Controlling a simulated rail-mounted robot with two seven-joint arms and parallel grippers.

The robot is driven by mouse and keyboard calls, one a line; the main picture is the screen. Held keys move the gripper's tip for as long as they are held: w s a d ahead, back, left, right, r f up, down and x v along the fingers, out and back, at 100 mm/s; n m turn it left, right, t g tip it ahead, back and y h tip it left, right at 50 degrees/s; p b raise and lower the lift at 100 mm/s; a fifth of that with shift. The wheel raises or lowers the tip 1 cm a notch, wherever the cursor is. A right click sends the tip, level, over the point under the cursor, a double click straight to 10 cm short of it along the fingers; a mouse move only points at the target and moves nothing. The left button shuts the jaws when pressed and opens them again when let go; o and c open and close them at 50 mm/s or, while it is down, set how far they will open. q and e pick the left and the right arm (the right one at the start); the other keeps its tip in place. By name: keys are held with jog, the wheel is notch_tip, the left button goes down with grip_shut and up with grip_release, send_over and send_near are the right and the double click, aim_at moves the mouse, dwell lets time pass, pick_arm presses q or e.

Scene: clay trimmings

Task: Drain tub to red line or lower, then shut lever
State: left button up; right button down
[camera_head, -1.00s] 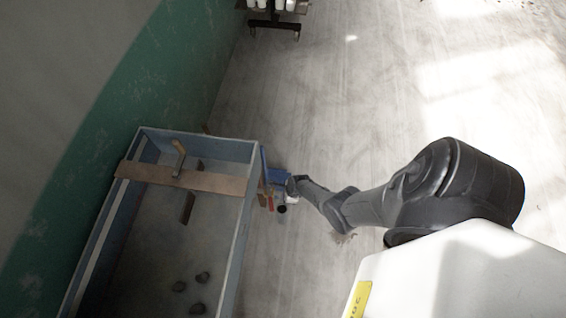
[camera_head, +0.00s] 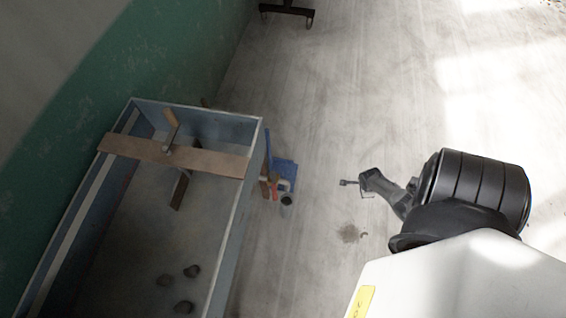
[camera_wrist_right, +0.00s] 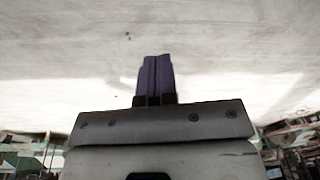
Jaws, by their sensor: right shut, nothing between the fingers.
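The tub (camera_head: 238,210) is a long blue-grey box at the left in the head view. Several dark lumps (camera_head: 176,307) show in its murky, greyish inside; I cannot make out a red line or tell the exact level. At its right outer wall is an outlet fitting with a small red lever (camera_head: 275,191) and a dark round opening (camera_head: 287,200). My right gripper (camera_head: 346,183) is right of the fitting, clear of it. It is shut and empty; its fingers press together in the right wrist view (camera_wrist_right: 155,80). My left gripper is out of view.
A brown board (camera_head: 215,160) lies across the tub, with a wooden-handled tool (camera_head: 171,125) at it. A blue object (camera_head: 285,172) is by the fitting. A damp patch (camera_head: 350,233) marks the open floor. A wheeled stand (camera_head: 287,11) is at the top.

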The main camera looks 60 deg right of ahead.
jog(key=s+d+f+n+h+b, duration=0.1)
jog(key=s+d+f+n+b, duration=0.1)
jog(key=d+b, duration=0.3)
jog(key=s+d+f+n+h+b, duration=0.2)
jog(key=s+d+b, duration=0.1)
jog(key=d, duration=0.3)
jog(key=w+d+n+h+b, duration=0.1)
jog(key=w+d+n+b, duration=0.25)
jog(key=b, duration=0.25)
jog(key=n+t+y+b, duration=0.4)
jog(key=n+t+y, duration=0.8)
jog(key=t+y, duration=0.2)
send_near(274, 186)
pick_arm(q)
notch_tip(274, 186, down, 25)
jog(key=b, duration=0.4)
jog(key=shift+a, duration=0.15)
pick_arm(e)
jog(key=w+a+f, duration=0.2)
jog(key=w+a, duration=0.2)
jog(key=a, duration=0.1)
jog(key=shift+a+f+m, duration=0.2)
jog(key=shift+f+m, duration=0.15)
